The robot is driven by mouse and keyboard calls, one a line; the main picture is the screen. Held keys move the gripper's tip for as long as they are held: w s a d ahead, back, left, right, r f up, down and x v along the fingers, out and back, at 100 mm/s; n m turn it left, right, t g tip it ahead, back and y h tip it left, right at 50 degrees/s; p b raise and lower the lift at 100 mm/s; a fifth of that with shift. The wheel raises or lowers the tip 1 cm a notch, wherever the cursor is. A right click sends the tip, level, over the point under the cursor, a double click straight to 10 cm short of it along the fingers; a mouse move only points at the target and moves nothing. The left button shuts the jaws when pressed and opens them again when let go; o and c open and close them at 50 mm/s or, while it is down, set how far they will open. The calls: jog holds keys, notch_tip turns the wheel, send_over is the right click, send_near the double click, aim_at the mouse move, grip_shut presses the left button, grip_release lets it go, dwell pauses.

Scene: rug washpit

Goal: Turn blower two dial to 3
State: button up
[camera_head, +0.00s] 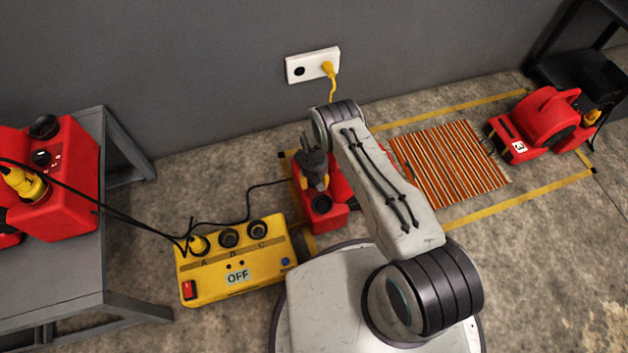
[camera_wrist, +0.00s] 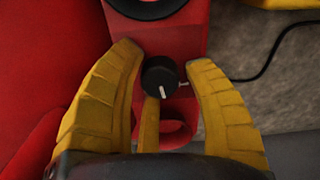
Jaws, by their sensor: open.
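A red blower (camera_head: 325,218) stands on the floor in the middle, partly hidden by my arm; I see no number on it. In the wrist view its small black dial (camera_wrist: 160,76) has a white pointer line aimed down and slightly right. A small white mark shows just right of the dial. My gripper (camera_head: 316,186) is above this blower, pointing down. In the wrist view my gripper (camera_wrist: 164,62) is open, with yellow fingers on the left and right of the dial and a gap on each side. Any other scale marks are hidden or too small to read.
A yellow power box (camera_head: 236,262) reading OFF stands left of the blower. Another red blower (camera_head: 60,180) sits on a grey table (camera_head: 95,285) at the left, with black cables running across. A blower marked 3 (camera_head: 540,125) stands right, beyond a striped rug (camera_head: 455,165). A wall socket (camera_head: 300,68) holds a yellow plug.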

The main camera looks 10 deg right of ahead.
grip_shut()
jog(key=shift+f+b, duration=0.1)
jog(key=shift+b, duration=0.2)
jog(key=m+b, duration=0.2)
jog(key=m, duration=0.1)
jog(key=shift+f, duration=0.1)
jog(key=shift+m+b, duration=1.6)
jog(key=shift+m, duration=0.9)
jog(key=shift+c, duration=0.3)
grip_release()
jog(key=shift+r, duration=0.3)
